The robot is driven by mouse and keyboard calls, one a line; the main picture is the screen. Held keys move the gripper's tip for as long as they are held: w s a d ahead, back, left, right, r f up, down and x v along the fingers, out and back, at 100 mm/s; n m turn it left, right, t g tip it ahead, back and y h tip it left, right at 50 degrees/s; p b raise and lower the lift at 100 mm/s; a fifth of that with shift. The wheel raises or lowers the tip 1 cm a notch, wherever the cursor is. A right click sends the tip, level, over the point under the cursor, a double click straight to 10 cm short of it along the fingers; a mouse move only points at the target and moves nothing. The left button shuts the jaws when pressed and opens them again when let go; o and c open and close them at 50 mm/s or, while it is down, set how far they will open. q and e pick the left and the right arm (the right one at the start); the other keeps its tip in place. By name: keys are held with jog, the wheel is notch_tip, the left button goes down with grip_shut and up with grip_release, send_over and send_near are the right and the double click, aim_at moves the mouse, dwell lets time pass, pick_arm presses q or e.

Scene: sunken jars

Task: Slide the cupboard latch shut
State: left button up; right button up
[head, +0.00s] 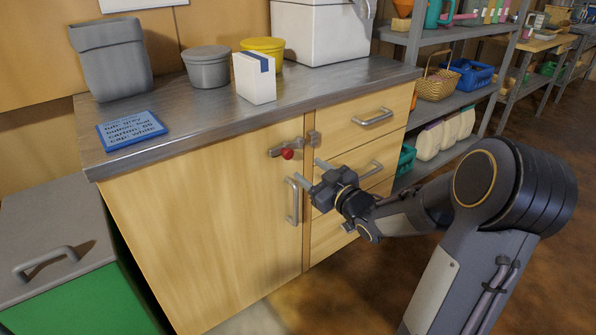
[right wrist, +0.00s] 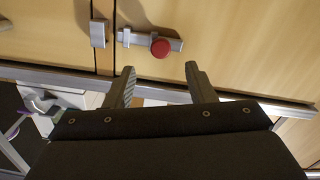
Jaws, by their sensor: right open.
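The cupboard latch (head: 277,153) is a grey metal slide bolt with a red knob (head: 287,154), high on the wooden cupboard door (head: 200,225). In the right wrist view the bolt (right wrist: 137,39) and red knob (right wrist: 160,48) are clear. The bolt's end stands a small gap short of the metal catch (right wrist: 98,33) across the door seam. The catch also shows in the head view (head: 314,139). My right gripper (head: 314,175) is open and empty, in front of the latch and apart from it. In the wrist view the knob lies beyond the fingertips (right wrist: 160,68), between them. My left gripper is out of view.
The metal counter (head: 200,123) overhangs the door, carrying tubs, a white carton (head: 254,78) and a blue card (head: 131,130). A door handle (head: 292,201) and drawer handles (head: 372,117) project nearby. A green bin (head: 120,290) stands left; shelves (head: 440,105) stand right.

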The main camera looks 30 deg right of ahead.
aim_at(290, 156)
jog(key=w, duration=0.5)
jog(key=w+b, duration=0.1)
jog(key=w, duration=0.1)
jog(key=shift+w+a, duration=0.35)
jog(key=shift+w, duration=0.05)
